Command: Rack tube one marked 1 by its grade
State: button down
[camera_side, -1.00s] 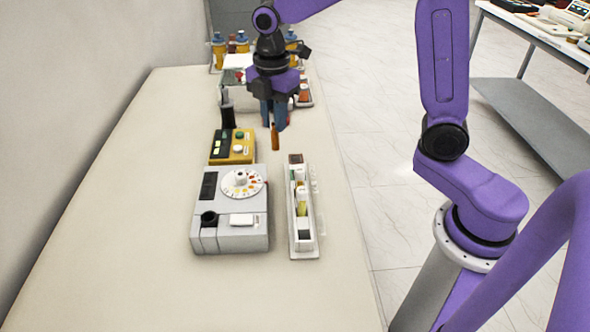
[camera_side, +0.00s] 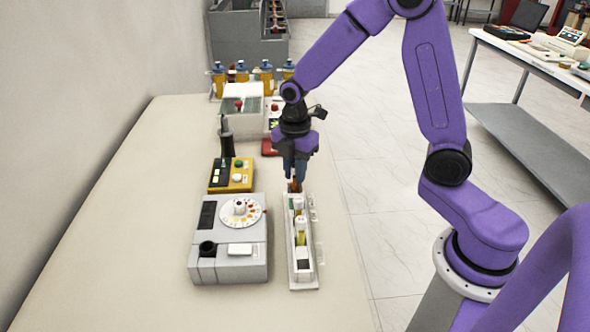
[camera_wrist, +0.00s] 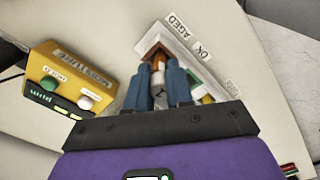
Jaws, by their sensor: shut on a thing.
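My gripper (camera_side: 295,180) is shut on an amber tube (camera_side: 296,187), which hangs upright at the far end of the white rack (camera_side: 305,283). In the wrist view the blue fingers (camera_wrist: 160,88) close around the tube's pale cap (camera_wrist: 159,90); its mark is too small to read surely. The tube is over or in the brown-lined end compartment (camera_wrist: 150,48) by the label AGED (camera_wrist: 172,25). How deep it sits is hidden. The label OK (camera_wrist: 202,50) lies beside it. Other tubes (camera_side: 300,226) stand in the rack's nearer compartments.
A grey tester with a dial (camera_side: 228,262) stands left of the rack. A yellow moisture meter (camera_side: 231,175) and a black upright holder (camera_side: 227,145) stand behind it. Bottles and a white box (camera_side: 240,115) are farther back. The near table is clear.

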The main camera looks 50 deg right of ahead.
jog(key=shift+f, duration=0.15)
jog(key=c, duration=1)
grip_release()
notch_tip(320, 180, up, 12)
jog(key=s+f+m, duration=0.1)
jog(key=s+m, duration=0.1)
jog(key=s, duration=0.6)
jog(key=s+a+f+m, duration=0.1)
jog(key=s+f+m, duration=0.1)
jog(key=s, duration=0.7)
jog(key=s+a+f+m, duration=0.1)
jog(key=s+m, duration=0.2)
jog(key=s, duration=0.5)
jog(key=shift+s+f, duration=0.2)
